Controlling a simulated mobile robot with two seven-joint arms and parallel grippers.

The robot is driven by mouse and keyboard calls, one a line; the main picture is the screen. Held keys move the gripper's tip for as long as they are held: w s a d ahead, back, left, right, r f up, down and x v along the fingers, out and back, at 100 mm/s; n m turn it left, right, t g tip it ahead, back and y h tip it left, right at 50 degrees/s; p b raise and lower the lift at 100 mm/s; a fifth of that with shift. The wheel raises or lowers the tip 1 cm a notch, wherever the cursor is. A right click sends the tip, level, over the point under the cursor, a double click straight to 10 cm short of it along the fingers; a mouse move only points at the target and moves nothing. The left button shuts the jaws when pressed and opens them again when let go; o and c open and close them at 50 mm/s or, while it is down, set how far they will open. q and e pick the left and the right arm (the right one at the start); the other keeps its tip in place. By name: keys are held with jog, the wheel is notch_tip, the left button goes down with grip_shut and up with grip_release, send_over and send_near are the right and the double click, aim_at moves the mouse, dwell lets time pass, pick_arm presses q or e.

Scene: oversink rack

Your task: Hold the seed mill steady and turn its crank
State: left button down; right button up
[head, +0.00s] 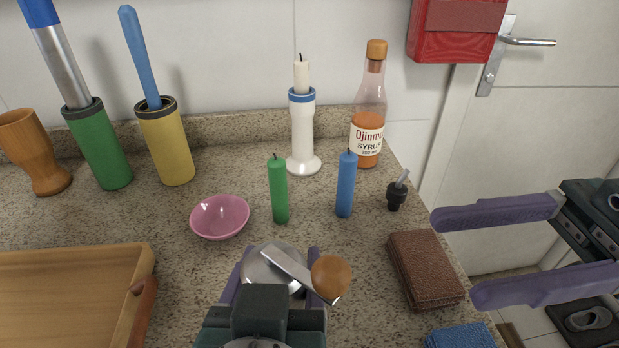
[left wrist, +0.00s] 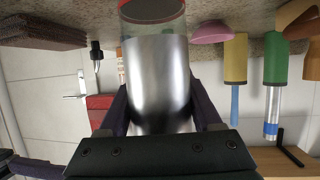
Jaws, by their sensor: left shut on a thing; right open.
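The seed mill (head: 262,276) stands on the speckled counter at the bottom centre of the head view. Its round metal top carries a flat crank arm (head: 285,268) with a round wooden knob (head: 331,276) pointing to the lower right. My left gripper (head: 281,256) is shut around the mill's body, a finger on each side. The left wrist view, upside down, shows the mill's shiny metal body (left wrist: 158,80) between the fingers and a clear part with a red rim. My right gripper (head: 457,258) is open and empty at the right, apart from the knob.
Behind stand a green candle (head: 279,190), a blue candle (head: 346,187) and a dark stopper (head: 396,195). A pink bowl (head: 220,217) and wooden tray (head: 70,300) are left.

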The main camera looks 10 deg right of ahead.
aim_at(333, 266)
jog(key=a, duration=1)
jog(key=shift+w+a, duration=0.2)
jog(key=shift+a, duration=0.15)
grip_shut()
